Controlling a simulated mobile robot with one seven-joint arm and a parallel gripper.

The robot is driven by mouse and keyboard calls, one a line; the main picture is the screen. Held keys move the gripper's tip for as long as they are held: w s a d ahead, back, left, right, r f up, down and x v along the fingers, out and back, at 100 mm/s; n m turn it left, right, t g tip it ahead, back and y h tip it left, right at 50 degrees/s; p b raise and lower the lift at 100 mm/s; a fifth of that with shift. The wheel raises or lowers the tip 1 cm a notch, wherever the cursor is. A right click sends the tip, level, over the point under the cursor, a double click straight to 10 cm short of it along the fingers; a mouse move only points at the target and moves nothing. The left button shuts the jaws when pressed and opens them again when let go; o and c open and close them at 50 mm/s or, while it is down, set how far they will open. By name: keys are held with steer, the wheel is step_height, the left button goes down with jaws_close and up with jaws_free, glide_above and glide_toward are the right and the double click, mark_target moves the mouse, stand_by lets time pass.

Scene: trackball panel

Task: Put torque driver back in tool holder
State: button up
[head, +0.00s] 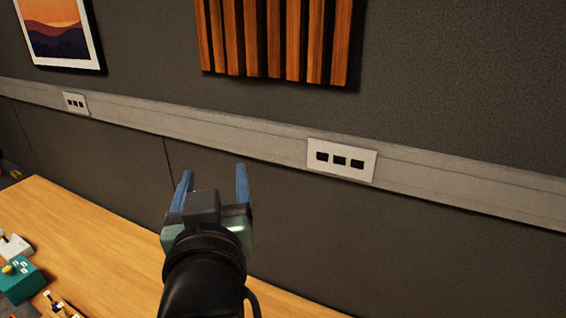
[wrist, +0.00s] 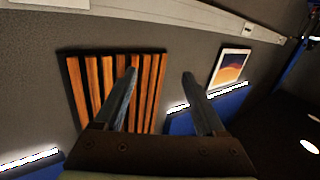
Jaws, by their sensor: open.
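My gripper (head: 213,176) is raised over the wooden table, pointing at the wall, in the head view. Its two blue fingers stand apart with nothing between them. In the wrist view, my gripper (wrist: 160,75) also shows open and empty against the wall. I cannot make out the torque driver or the tool holder in either view.
A wooden table (head: 95,235) runs along the dark wall. A teal box with a yellow knob (head: 20,278), a grey joystick unit (head: 14,246) and a partly cut-off item (head: 58,305) sit at its left. A socket plate (head: 341,160) and slatted wood panel (head: 275,38) are on the wall.

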steer(key=s+d+r+m+t+h, duration=0.1)
steer(key=s+d+r+t, duration=0.2)
steer(key=r, duration=0.5)
steer(key=s+d+r+m+t+h, duration=0.1)
steer(key=s+d+r+t, duration=0.2)
steer(key=r, duration=0.5)
steer(key=s+d+r+m+t+h, duration=0.1)
steer(key=s+d+r+t, duration=0.3)
steer(key=r, duration=0.4)
steer(key=shift+s+d+r+h, duration=0.3)
steer(key=shift+s+d+h, duration=0.25)
steer(key=shift+s, duration=0.15)
